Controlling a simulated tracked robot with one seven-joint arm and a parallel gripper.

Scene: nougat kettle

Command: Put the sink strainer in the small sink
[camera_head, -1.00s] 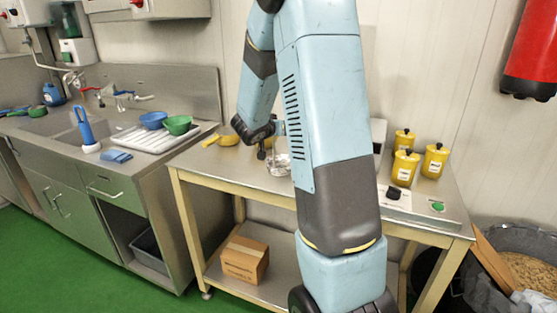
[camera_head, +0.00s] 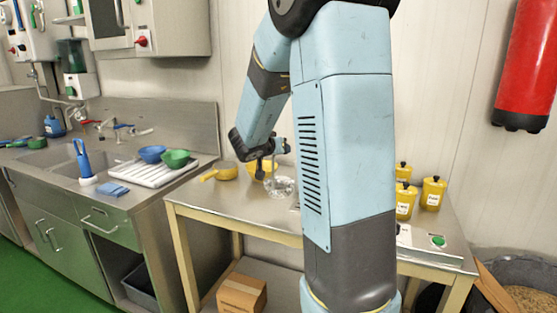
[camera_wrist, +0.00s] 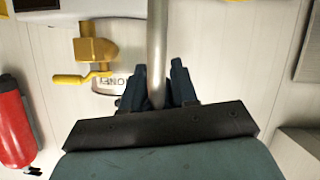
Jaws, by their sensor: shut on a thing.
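My gripper (camera_wrist: 157,72) shows in the wrist view with its two dark fingers closed on either side of a shiny metal tube, apparently the sink strainer (camera_wrist: 157,35). The tube runs from between the fingers to the top edge of the picture. In the head view my arm's end is above the left part of the steel table, and the grip itself is too small to make out. The sink basin (camera_head: 60,153) is set in the steel counter at the left, far from my gripper. I cannot tell which basin is the small one.
On the counter stand a blue-handled brush (camera_head: 83,162), a blue cloth (camera_head: 112,189), and a white drainer (camera_head: 160,174) with blue and green bowls.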

